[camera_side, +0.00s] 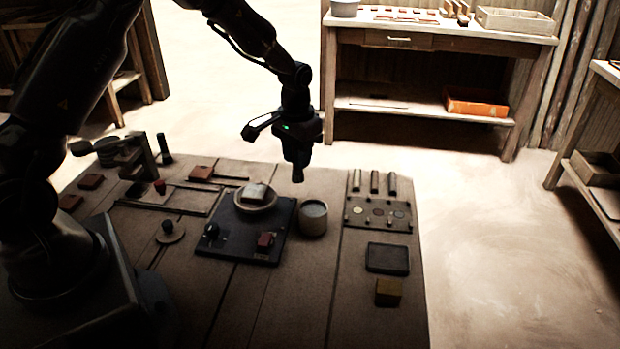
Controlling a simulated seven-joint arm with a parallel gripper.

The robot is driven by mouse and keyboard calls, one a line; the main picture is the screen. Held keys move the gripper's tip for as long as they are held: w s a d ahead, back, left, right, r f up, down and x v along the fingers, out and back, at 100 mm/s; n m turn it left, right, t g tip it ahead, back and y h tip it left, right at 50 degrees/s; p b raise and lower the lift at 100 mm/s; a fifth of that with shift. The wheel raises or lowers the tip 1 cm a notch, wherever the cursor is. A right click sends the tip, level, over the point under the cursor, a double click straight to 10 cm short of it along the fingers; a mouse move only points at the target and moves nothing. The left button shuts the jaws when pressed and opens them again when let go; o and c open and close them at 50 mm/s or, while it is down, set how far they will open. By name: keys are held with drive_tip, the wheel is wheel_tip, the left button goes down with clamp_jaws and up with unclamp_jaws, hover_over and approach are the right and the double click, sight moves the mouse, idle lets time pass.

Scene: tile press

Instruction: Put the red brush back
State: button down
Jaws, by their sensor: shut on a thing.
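My gripper (298,160) is up in the air above the back of the bench, over the area of the round pot (313,226). It is shut on a small, thin dark thing (298,177) that points down. Only its lower tip shows, so I cannot tell its colour or whether it is the red brush. The tip appears above the pot and apart from it. No other thing can be clearly made out as a red brush.
A dark plate (228,247) left of the pot carries a round dish (243,207) and a red block (265,240). Right are a plate with discs and upright cylinders (374,182), a dark pad (387,258) and a yellowish block (388,292). A dark stand (147,155) rises left.

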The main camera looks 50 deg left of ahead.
drive_tip(key=shift+w+a+f, duration=0.1)
drive_tip(key=shift+w+f, duration=0.55)
drive_tip(key=shift+f, duration=0.7)
drive_tip(key=shift+w+a+f, duration=0.15)
drive_tip(key=shift+w+f, duration=0.5)
drive_tip(key=shift+f, duration=0.65)
drive_tip(key=shift+w+a+f, duration=0.1)
drive_tip(key=shift+w+f, duration=0.55)
drive_tip(key=shift+f, duration=0.7)
drive_tip(key=shift+f, duration=0.1)
drive_tip(key=c, duration=1)
unclamp_jaws()
drive_tip(key=shift+o, duration=0.2)
